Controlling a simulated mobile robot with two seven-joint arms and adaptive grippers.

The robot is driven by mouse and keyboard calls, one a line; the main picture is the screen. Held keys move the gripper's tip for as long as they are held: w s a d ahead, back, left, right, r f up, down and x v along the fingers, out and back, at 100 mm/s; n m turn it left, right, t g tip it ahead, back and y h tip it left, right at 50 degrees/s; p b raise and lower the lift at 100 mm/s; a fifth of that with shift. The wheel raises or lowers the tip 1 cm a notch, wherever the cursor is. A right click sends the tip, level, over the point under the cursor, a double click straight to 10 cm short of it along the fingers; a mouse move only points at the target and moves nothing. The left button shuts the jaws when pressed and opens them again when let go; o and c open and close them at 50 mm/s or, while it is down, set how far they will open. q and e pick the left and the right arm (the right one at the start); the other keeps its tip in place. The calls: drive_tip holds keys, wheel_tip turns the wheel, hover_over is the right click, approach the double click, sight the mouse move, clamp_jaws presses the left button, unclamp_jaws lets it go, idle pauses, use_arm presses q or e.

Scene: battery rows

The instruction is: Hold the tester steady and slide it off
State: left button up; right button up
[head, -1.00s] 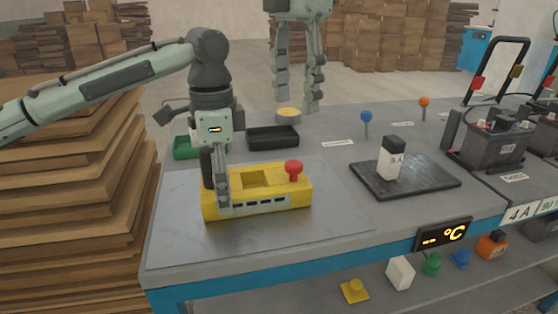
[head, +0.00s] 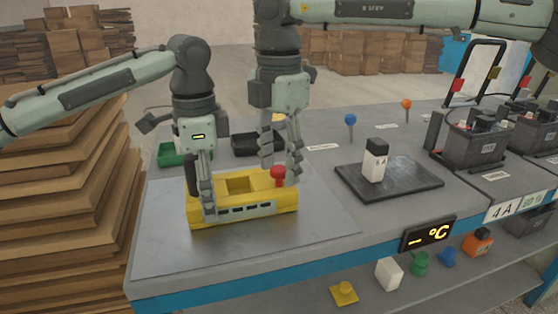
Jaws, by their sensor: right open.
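The yellow tester (head: 243,205) lies on the grey mat at the left of the bench. It has a square recess in its top and a red knob (head: 278,175) at its right end. My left gripper (head: 200,208) is at the tester's left end, one finger down its front face and the other behind, shut on it. The rear fingertip is hidden. My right gripper (head: 279,170) is open, pointing down over the tester's right end. Its fingers are on either side of the red knob; I cannot tell whether they touch it.
A dark tray (head: 258,145) and a green tray (head: 172,154) lie behind the tester. A white bottle-like block with a black top (head: 375,160) stands on a black plate (head: 425,179) to the right. Stacked cardboard (head: 70,200) rises at the left. Bare mat lies before the tester.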

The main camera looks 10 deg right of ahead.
drive_tip(key=shift+c, duration=0.4)
clamp_jaws()
drive_tip(key=shift+w+a, duration=0.2)
drive_tip(key=shift+w, duration=0.9)
drive_tip(key=shift+w+a, duration=0.2)
drive_tip(key=shift+w, duration=0.9)
drive_tip(key=shift+o, duration=0.4)
unclamp_jaws()
